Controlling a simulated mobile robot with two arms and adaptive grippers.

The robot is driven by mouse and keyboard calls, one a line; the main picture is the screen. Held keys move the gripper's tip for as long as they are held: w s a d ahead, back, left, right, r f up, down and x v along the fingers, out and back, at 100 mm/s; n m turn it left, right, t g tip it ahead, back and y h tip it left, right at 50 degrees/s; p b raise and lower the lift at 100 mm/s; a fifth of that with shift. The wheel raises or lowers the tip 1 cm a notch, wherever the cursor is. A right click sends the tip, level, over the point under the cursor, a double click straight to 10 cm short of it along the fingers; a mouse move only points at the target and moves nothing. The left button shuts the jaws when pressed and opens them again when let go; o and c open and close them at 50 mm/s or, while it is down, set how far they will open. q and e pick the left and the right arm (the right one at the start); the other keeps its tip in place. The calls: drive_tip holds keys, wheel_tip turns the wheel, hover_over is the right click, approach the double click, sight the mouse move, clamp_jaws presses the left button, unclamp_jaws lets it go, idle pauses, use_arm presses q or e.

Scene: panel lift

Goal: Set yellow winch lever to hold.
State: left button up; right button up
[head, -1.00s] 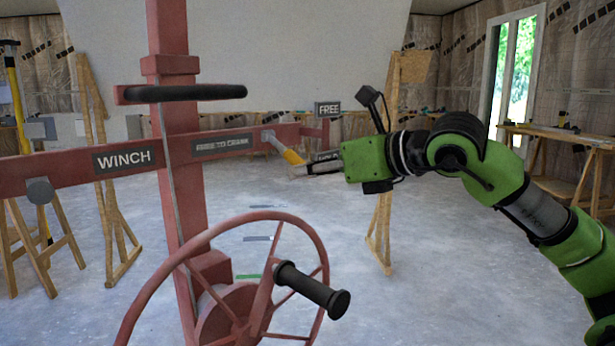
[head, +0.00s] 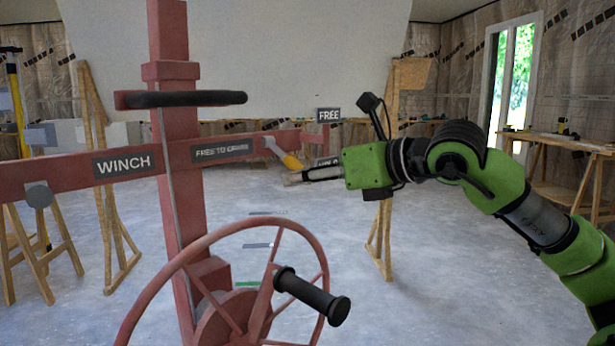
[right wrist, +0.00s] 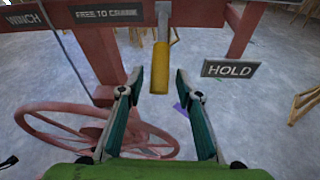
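The winch lever has a grey metal shaft and a yellow handle (head: 291,161). It slants down to the right from the red crossbeam in the head view. In the right wrist view the yellow handle (right wrist: 160,68) points down between the fingertips. My right gripper (head: 288,181) is just below the handle's end in the head view. In the right wrist view its fingers (right wrist: 158,82) are spread, with a gap on each side of the handle. The HOLD sign (right wrist: 230,69) is right of the fingers; in the head view my gripper mostly hides it. My left gripper is not in view.
The FREE sign (head: 328,115) is above and right of the lever. A red handwheel (head: 225,228) with a black crank grip (head: 311,294) stands in front, below the crossbeam (head: 60,173). Wooden stands are behind. The floor to the right is open.

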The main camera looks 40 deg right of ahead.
drive_tip(key=shift+s+r, duration=0.25)
drive_tip(key=shift+s, duration=0.3)
drive_tip(key=v, duration=1)
drive_tip(key=shift+s+d, duration=0.2)
drive_tip(key=shift+s, duration=0.15)
idle(0.4)
